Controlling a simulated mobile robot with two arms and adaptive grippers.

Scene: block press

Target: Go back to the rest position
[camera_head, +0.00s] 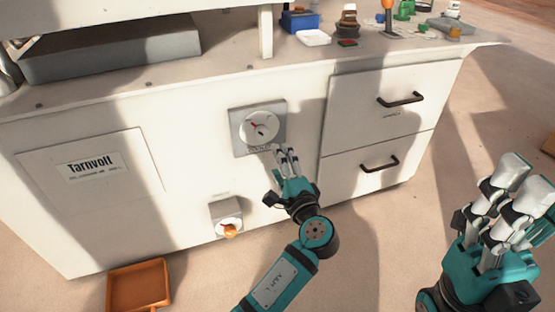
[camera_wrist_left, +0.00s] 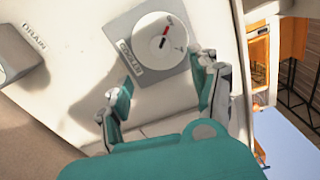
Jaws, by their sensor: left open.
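My left gripper (camera_head: 286,152) is open and empty in front of the white cabinet, close below the grey dial plate (camera_head: 236,132). In the left wrist view its two fingers (camera_wrist_left: 160,84) stand apart, with the dial plate (camera_wrist_left: 126,34) beyond them. The round white dial (camera_head: 260,127) carries a red and dark pointer; the dial also shows in the left wrist view (camera_wrist_left: 152,48). Whether a fingertip touches the plate I cannot tell. My right gripper (camera_head: 523,178) is raised at the lower right, away from the cabinet, with nothing visible in it; its finger gap is unclear.
An orange tray (camera_head: 139,286) lies on the floor at lower left. Two drawers with dark handles (camera_head: 400,99) (camera_head: 380,164) are right of the dial. The countertop holds several small items.

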